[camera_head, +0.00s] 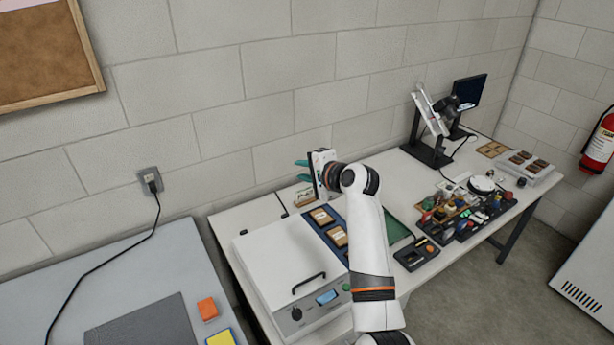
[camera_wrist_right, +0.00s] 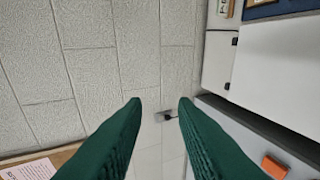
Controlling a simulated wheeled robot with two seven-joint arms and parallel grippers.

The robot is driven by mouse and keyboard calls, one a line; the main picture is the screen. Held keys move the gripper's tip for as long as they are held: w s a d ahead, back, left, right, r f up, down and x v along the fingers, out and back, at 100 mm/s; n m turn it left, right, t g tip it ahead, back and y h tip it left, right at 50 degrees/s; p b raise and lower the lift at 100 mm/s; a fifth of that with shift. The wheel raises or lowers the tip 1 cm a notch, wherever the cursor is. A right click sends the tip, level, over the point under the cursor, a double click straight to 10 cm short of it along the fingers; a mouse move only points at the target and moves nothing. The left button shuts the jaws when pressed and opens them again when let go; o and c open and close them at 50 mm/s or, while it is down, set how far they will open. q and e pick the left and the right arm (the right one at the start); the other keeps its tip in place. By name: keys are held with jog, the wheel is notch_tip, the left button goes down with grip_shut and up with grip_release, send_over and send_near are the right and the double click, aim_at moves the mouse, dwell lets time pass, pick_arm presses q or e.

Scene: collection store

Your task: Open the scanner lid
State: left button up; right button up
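The scanner is a white box on the long table, with a flat lid (camera_head: 285,260) that lies shut. A dark bar handle (camera_head: 309,284) is at the lid's front edge, above a panel with a black knob (camera_head: 296,313) and a small blue display (camera_head: 327,297). The white lid also shows at the right of the right wrist view (camera_wrist_right: 280,65). My right gripper (camera_head: 300,170) is above and behind the scanner near the wall, its green fingers pointing left. In the wrist view its fingers (camera_wrist_right: 159,103) are apart with nothing between them. My left gripper is not in view.
A blue tray with brown blocks (camera_head: 322,216) is beside the scanner, partly hidden by my right arm. A grey bench (camera_head: 100,275) with an orange block (camera_head: 208,309) is at left. Black trays of small items (camera_head: 417,254) and a monitor (camera_head: 470,91) are at right.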

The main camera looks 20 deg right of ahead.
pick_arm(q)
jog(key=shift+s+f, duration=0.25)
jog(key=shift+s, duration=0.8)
pick_arm(e)
jog(key=shift+s+r, duration=0.15)
jog(key=shift+s, duration=0.6)
